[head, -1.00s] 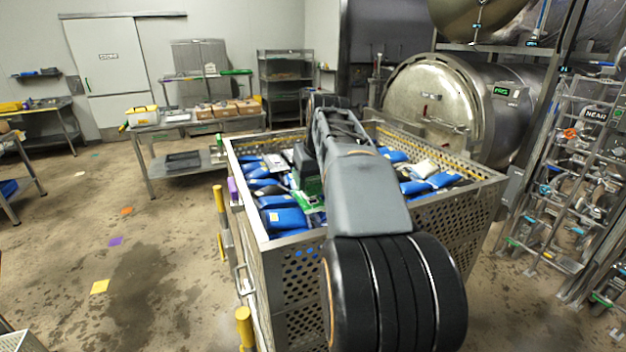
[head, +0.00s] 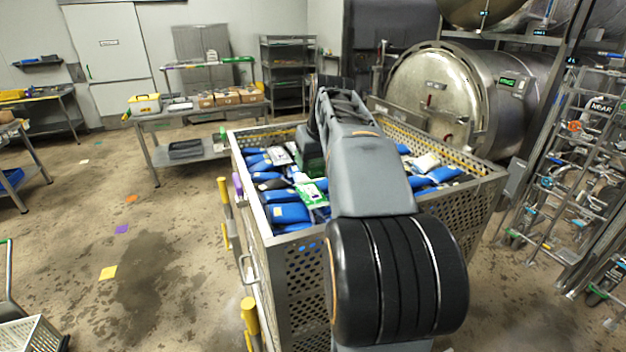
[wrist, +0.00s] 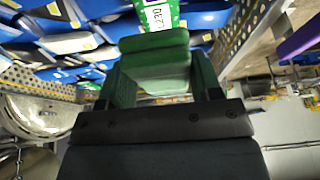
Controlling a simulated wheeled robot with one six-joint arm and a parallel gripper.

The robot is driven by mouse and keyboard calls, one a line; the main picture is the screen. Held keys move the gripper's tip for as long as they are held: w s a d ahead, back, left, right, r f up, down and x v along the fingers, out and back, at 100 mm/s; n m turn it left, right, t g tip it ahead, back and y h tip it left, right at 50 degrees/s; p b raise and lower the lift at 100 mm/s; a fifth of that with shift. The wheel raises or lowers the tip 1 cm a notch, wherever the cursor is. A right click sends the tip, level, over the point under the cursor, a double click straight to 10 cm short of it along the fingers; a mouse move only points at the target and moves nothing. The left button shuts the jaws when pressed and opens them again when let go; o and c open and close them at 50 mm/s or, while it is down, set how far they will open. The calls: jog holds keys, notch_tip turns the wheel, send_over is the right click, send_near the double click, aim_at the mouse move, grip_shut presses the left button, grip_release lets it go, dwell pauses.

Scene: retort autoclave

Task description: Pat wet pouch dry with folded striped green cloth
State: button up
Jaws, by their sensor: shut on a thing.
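My gripper (wrist: 160,68) has dark green fingers and is shut on a folded green cloth (wrist: 157,50), a soft-edged block between them. I cannot make out its stripes. In the head view my gripper (head: 311,157) is mostly hidden behind my arm, over the pouches in the basket. A green and white pouch (wrist: 160,14) marked L230 lies just past the cloth in the wrist view, and its edge is partly hidden by the cloth. I cannot tell whether they touch. The pouch (head: 313,193) also shows in the head view, left of my arm. Wetness cannot be seen.
The pouches lie in a perforated metal basket (head: 290,262) with high walls; several blue ones (head: 287,213) surround the green one. A round-doored autoclave (head: 435,95) stands behind, a rack (head: 575,170) at the right. A table with boxes (head: 185,118) is back left.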

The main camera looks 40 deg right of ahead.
aim_at(311, 190)
jog(key=shift+f, duration=0.15)
jog(key=shift+b+x, duration=1.8)
jog(key=shift+x, duration=1.15)
jog(key=shift+s+f+b, duration=0.2)
jog(key=shift+f+b, duration=0.25)
jog(key=shift+f, duration=0.3)
jog(key=shift+r, duration=0.15)
notch_tip(311, 190, up, 5)
jog(key=p, duration=0.4)
jog(key=shift+r+p, duration=0.7)
jog(key=shift+r, duration=0.3)
